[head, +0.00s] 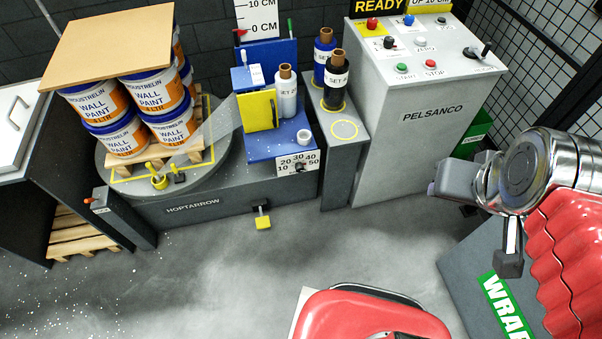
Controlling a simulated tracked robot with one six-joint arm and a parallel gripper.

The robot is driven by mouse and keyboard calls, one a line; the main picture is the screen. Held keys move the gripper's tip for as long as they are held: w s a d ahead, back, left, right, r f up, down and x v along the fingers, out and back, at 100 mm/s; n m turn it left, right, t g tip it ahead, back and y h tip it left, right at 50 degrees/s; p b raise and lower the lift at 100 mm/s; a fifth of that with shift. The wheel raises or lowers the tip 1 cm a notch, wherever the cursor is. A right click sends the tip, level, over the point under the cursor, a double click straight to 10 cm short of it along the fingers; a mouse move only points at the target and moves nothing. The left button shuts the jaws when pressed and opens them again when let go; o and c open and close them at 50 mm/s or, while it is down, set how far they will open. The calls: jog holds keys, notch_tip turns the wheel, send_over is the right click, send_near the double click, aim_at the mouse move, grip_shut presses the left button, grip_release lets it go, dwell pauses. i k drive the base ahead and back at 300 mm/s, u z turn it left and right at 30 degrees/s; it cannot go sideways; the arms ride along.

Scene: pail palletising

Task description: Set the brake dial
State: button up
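The brake dial (300,167) is a small dark knob on a white plate marked 10, 20, 30, 40 and 50, on the front of the blue film carriage (262,148). Which number the knob points to is too small to read. My gripper (452,181) is at the right, in front of the grey PELSANCO cabinet, well to the right of the dial and apart from it. Its fingers are seen edge-on, so I cannot tell whether they are open or shut. Nothing is visibly held in it.
Paint pails (172,125) are stacked on a pallet on the turntable (222,158) at left, with film stretched towards the carriage. Two film rolls (336,80) stand on a grey stand (342,160) right of the dial. A yellow pedal (262,222) sticks out below.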

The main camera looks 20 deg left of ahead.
aim_at(299, 167)
jog(key=u, duration=0.3)
jog(key=k, duration=0.75)
jog(key=u, duration=0.65)
jog(key=k, duration=0.5)
jog(key=u, duration=0.4)
jog(key=i, duration=1.7)
jog(key=z, duration=0.75)
jog(key=i, duration=0.35)
jog(key=z, duration=0.2)
